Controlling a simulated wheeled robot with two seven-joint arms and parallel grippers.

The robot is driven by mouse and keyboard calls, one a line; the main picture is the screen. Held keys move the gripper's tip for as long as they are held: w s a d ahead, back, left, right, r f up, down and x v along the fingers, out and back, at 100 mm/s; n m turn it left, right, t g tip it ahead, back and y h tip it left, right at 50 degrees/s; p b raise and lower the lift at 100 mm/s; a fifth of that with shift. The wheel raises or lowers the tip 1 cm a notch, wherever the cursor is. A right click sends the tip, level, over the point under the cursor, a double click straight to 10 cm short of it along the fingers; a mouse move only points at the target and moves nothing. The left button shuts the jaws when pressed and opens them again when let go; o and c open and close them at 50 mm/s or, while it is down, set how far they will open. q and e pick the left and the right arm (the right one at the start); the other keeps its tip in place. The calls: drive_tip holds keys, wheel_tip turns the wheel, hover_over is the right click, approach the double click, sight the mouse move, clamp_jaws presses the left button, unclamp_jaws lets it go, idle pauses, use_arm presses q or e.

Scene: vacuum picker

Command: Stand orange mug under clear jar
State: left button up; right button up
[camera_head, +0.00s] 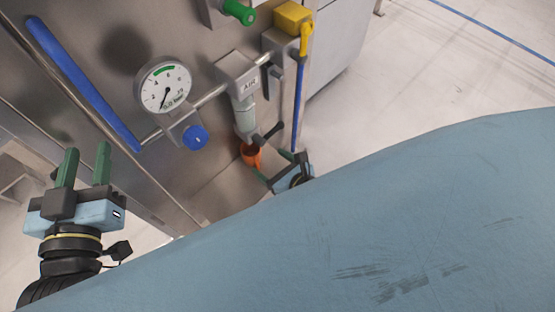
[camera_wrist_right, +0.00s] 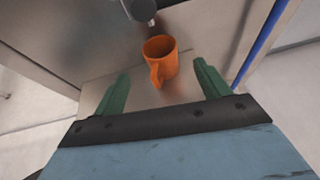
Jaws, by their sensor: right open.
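The orange mug (camera_head: 251,155) stands upright on a metal shelf, close below the clear jar (camera_head: 245,115) that hangs from the fitting marked AIR. In the right wrist view the mug (camera_wrist_right: 160,60) stands beyond my fingertips, its handle turned towards me. The bottom of the jar unit (camera_wrist_right: 141,8) shows at the top edge there; I cannot tell whether the mug is exactly beneath it. My right gripper (camera_head: 275,168) is open, its green fingers apart with nothing between them. It also shows in the right wrist view (camera_wrist_right: 160,90). My left gripper (camera_head: 84,165) is open and empty, away at the left.
A gauge (camera_head: 163,86) with a blue knob (camera_head: 195,137) is on the metal panel left of the jar. A long blue handle (camera_head: 80,82) runs at upper left. A yellow valve (camera_head: 294,18) and blue tube (camera_head: 298,105) are right of the jar. The floor at right is clear.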

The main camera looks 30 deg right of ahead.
drive_tip(key=w+d+r+m+t+h, duration=0.1)
drive_tip(key=d+r+m+t+h, duration=0.25)
drive_tip(key=r+m, duration=1.5)
use_arm(q)
drive_tip(key=shift+s+a+f+g+y, duration=0.1)
drive_tip(key=shift+a+f+g+y, duration=0.1)
drive_tip(key=shift+f+g, duration=0.35)
drive_tip(key=shift+s+a+f+g+y, duration=0.1)
drive_tip(key=shift+f+g+y, duration=0.15)
drive_tip(key=shift+f, duration=0.45)
use_arm(e)
drive_tip(key=s+a+r+m+y, duration=0.2)
drive_tip(key=r+m, duration=0.3)
drive_tip(key=m, duration=0.3)
drive_tip(key=s+a+r+m+y, duration=0.1)
drive_tip(key=a+r+m, duration=0.1)
drive_tip(key=r+m, duration=0.3)
drive_tip(key=m, duration=0.4)
drive_tip(key=shift+s+g+y, duration=0.35)
drive_tip(key=shift+m, duration=0.25)
